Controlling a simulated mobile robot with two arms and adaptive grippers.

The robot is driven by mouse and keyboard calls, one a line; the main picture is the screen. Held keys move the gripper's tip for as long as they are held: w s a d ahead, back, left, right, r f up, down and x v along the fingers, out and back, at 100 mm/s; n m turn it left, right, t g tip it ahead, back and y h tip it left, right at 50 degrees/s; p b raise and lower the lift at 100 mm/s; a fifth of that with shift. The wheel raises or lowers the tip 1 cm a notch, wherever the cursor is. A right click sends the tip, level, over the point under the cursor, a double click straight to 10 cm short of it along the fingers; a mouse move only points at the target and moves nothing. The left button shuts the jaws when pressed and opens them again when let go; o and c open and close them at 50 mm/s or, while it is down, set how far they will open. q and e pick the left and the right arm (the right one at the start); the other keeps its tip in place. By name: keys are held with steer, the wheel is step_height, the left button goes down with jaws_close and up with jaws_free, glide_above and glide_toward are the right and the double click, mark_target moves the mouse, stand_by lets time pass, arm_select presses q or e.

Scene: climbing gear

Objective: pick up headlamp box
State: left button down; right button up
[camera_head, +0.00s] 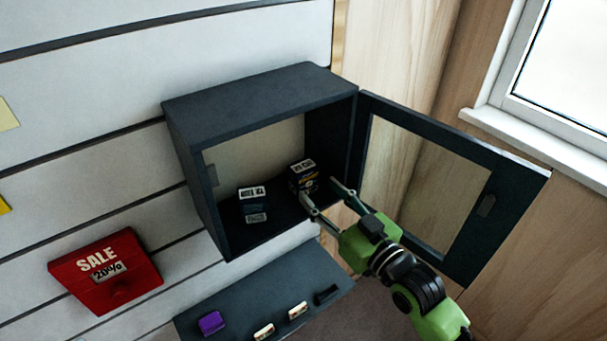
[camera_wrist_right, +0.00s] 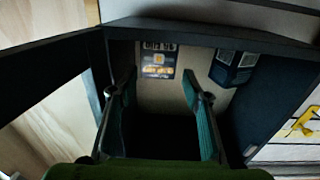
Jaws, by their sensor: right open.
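Two small boxes stand inside the open dark cabinet (camera_head: 262,92). The right box (camera_head: 303,168), dark blue with a white-lettered top and some yellow, also shows between my fingers in the right wrist view (camera_wrist_right: 158,60). The left box (camera_head: 252,204), dark with white label strips, shows right of the fingers in the wrist view (camera_wrist_right: 234,66). The lettering is too small to tell which is the headlamp box. My right gripper (camera_head: 318,188) is open and empty at the cabinet mouth, its fingertips just in front of the right box. My left gripper is out of view.
The cabinet's glazed door (camera_head: 478,232) stands open to the right, beside my right arm. Below is a dark shelf (camera_head: 255,298) with several small items. A red sale sign (camera_head: 105,272) is on the slatted wall at left. A window (camera_head: 560,75) is at upper right.

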mark_target(309, 180)
steer(key=x, duration=0.3)
steer(key=shift+d, duration=0.1)
steer(key=p+x, duration=0.2)
steer(key=x, duration=0.2)
steer(key=shift+w+a, duration=0.2)
steer(key=shift+w, duration=0.1)
steer(key=shift+w+a+f, duration=0.1)
steer(key=shift+w, duration=0.1)
steer(key=c, duration=0.8)
